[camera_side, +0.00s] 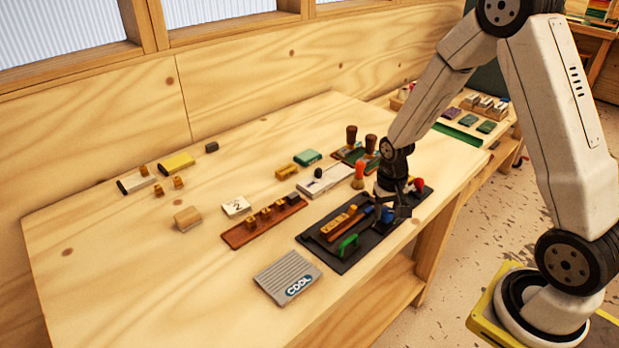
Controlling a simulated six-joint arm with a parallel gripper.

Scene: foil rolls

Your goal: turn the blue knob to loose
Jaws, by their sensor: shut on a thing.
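The blue knob (386,214) shows as a small blue patch on the dark panel (374,238), near the panel's right part. My gripper (398,211) is down at the panel from above and is shut on the blue knob. Its dark fingers hide most of the knob, so I cannot tell which way the knob points. No readable loose mark shows at this size.
The panel also carries a green handle (348,246), an orange bar (338,223) and a red knob (417,184). A grey ribbed block marked COOL (287,277) lies in front. A brown pegged strip (263,222) lies left. The table's (110,270) front left is clear.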

